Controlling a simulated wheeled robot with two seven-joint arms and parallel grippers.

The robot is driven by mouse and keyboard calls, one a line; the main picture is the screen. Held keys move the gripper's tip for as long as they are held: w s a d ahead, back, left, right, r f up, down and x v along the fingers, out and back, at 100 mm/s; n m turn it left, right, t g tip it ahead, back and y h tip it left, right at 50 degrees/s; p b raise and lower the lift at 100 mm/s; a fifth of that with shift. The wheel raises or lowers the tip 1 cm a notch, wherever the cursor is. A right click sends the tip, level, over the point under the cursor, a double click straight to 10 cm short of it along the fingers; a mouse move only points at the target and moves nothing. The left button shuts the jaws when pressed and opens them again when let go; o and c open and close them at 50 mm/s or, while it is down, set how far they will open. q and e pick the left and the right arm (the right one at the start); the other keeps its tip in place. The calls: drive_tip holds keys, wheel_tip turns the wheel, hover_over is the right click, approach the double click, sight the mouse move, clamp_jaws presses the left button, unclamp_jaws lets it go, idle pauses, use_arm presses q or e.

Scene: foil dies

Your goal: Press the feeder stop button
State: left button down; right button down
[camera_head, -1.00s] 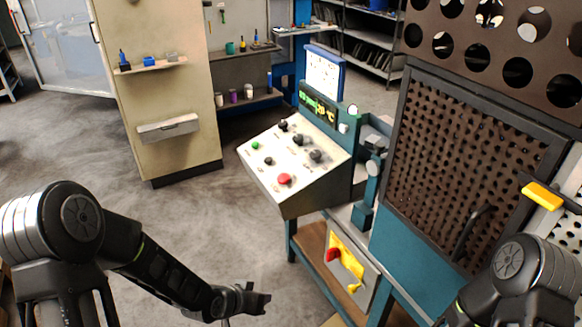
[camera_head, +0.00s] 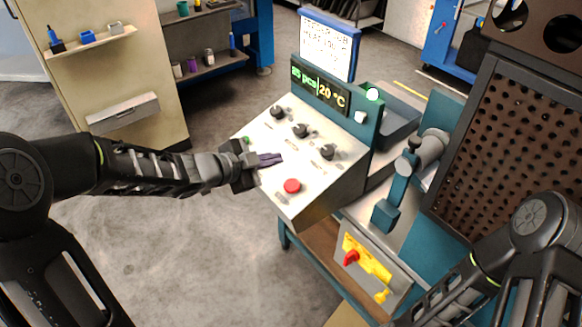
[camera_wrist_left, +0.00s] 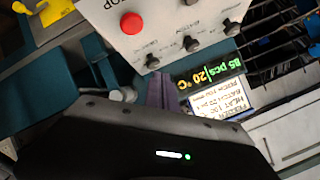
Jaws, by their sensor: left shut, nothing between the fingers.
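The sloped control panel (camera_head: 314,190) carries a red button (camera_head: 292,186) near its lower edge, which also shows in the wrist view (camera_wrist_left: 131,23). Part of a large label by the red button shows upside down in the wrist view. A green button (camera_head: 246,140) sits at the panel's left edge. I cannot read which button is marked feeder stop. My left gripper (camera_head: 270,159) is shut and empty, over the panel's left part, up and left of the red button. The small black button between green and red is hidden behind it. My right gripper is out of view.
Three black knobs, one of them a knob (camera_head: 301,130), line the panel's upper part. A lit display (camera_head: 320,88) stands behind. A red switch on a yellow plate (camera_head: 367,259) is below right. A perforated guard (camera_head: 512,160) stands at right.

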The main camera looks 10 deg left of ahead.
use_arm(q)
drive_tip(key=m+b, duration=0.1)
drive_tip(key=b, duration=0.7)
approach(295, 181)
drive_tip(key=w+d, duration=0.1)
drive_tip(key=w, duration=0.1)
drive_tip(key=w+d, duration=0.1)
drive_tip(key=w, duration=0.1)
drive_tip(key=shift+d+r, duration=0.1)
drive_tip(key=shift+d, duration=0.05)
drive_tip(key=shift+w+d+f+b, duration=0.25)
drive_tip(key=shift+f+b, duration=0.1)
drive_tip(key=shift+f, duration=0.35)
idle(1.2)
drive_tip(key=shift+w+f, duration=0.1)
drive_tip(key=shift+f, duration=0.15)
drive_tip(key=shift+w+d+f+b, duration=0.1)
drive_tip(key=shift+d+f+b, duration=0.05)
drive_tip(key=shift+f+b, duration=0.5)
idle(0.7)
drive_tip(key=shift+r, duration=0.2)
drive_tip(key=shift+s+a+r+p, duration=0.1)
drive_tip(key=shift+r+p, duration=0.3)
drive_tip(key=shift+p, duration=0.1)
drive_tip(key=shift+s+a+r+p, duration=0.1)
drive_tip(key=shift+a+r+p, duration=0.05)
drive_tip(key=shift+r+p, duration=0.35)
